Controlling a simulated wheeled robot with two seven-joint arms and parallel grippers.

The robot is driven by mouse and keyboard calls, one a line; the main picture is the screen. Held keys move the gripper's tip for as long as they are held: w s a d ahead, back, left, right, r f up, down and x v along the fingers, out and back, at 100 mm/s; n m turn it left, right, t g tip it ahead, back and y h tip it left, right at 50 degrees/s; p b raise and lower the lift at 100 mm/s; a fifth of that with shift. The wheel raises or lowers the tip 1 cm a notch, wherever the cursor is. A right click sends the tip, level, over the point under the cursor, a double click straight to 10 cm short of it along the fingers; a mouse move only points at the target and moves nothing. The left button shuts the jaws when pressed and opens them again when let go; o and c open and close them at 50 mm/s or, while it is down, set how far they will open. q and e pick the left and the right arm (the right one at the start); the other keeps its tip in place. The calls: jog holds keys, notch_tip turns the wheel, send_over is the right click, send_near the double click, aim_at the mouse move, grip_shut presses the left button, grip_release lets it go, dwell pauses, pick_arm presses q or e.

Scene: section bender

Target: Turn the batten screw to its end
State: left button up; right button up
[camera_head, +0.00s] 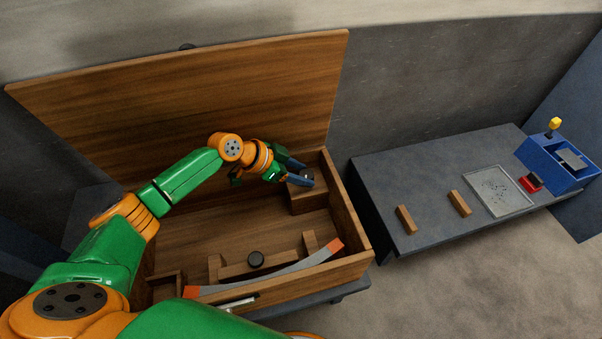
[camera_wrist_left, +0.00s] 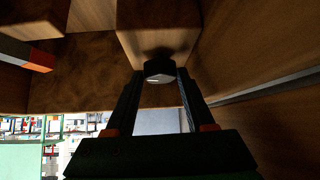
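The wooden box with a raised lid fills the left of the head view. A small wooden block (camera_head: 306,198) stands in its back right corner, with a dark knob (camera_head: 308,173) on it. The knob shows a pale mark in the wrist view (camera_wrist_left: 159,73). My left gripper (camera_head: 300,174) reaches this knob, one finger on each side; I cannot tell if they press on it. My right gripper is out of view.
The box's right wall (camera_head: 345,215) stands close beside the left gripper. A grey table (camera_head: 405,170) on the right carries two small wooden blocks (camera_head: 406,219) (camera_head: 460,203), a speckled plate (camera_head: 497,190), a red item (camera_head: 530,183) and a blue bin (camera_head: 555,160).

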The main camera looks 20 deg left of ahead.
pick_arm(q)
jog(key=shift+a+r, duration=0.15)
jog(key=shift+r, duration=0.05)
jog(key=p+v, duration=0.1)
jog(key=v, duration=0.5)
jog(key=shift+s+r+p, duration=0.15)
jog(key=shift+s+p, duration=0.1)
jog(key=shift+p, duration=0.15)
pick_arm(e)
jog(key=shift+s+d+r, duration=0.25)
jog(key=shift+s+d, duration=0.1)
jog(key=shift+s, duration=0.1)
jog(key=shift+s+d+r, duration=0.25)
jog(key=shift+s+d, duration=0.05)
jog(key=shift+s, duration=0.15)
pick_arm(q)
jog(key=shift+a, duration=0.15)
